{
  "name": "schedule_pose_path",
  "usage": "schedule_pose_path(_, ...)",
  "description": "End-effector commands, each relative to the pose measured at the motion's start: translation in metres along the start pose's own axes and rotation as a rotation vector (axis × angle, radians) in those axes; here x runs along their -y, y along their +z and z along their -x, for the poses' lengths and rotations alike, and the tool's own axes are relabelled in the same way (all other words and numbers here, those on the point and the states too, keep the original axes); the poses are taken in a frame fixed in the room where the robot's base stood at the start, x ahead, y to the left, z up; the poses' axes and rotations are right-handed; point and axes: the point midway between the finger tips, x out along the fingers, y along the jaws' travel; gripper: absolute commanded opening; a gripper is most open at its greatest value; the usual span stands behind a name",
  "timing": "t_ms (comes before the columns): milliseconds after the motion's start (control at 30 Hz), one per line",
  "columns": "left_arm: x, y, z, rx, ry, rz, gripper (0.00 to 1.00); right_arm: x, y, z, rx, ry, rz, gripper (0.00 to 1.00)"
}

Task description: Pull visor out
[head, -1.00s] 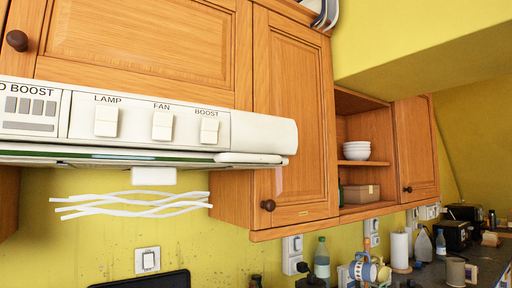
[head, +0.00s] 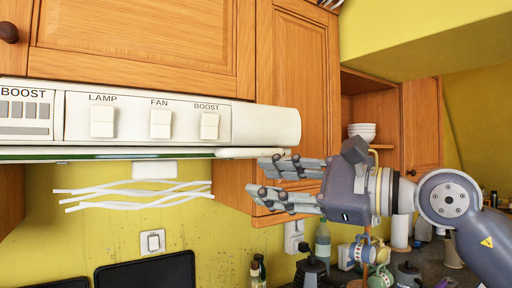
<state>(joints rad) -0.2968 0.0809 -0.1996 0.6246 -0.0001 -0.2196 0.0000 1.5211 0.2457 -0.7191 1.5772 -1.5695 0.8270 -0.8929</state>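The visor (head: 110,153) is the thin strip with a green edge along the underside of the white cooker hood (head: 255,122). It lies close under the front panel, with a pale end piece at its right. My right gripper (head: 262,178) comes in from the right, just below the right end of the hood. Its two fingers point left, one above the other, with an empty gap between them. The upper finger is close to the hood's lower edge; I cannot tell whether it touches. My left gripper is not in view.
Wooden cupboards (head: 140,50) stand above and behind the hood. A white wavy rack (head: 135,195) is on the wall below. A bottle (head: 322,243), mugs (head: 380,278) and other items crowd the counter at lower right. The space left of my gripper, under the hood, is clear.

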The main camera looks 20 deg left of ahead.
Motion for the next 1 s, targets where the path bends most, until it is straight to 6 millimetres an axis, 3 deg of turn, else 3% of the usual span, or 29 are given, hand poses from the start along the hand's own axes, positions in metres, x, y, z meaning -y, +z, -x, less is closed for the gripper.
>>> schedule_pose_path(33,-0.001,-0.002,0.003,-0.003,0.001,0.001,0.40,0.009,0.013,0.002,-0.075,0.016,0.133,0.34)
schedule_pose_path(200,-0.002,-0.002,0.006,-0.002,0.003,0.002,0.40,0.032,0.032,0.016,-0.304,0.049,0.464,0.34)
schedule_pose_path(500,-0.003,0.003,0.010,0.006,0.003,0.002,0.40,0.056,0.044,0.031,-0.480,0.057,0.670,0.34)
schedule_pose_path(667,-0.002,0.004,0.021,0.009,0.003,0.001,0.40,0.059,0.036,0.013,-0.481,0.060,0.670,0.34)
schedule_pose_path(1000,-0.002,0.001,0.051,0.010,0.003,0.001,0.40,0.066,0.009,-0.043,-0.478,0.059,0.668,0.34)
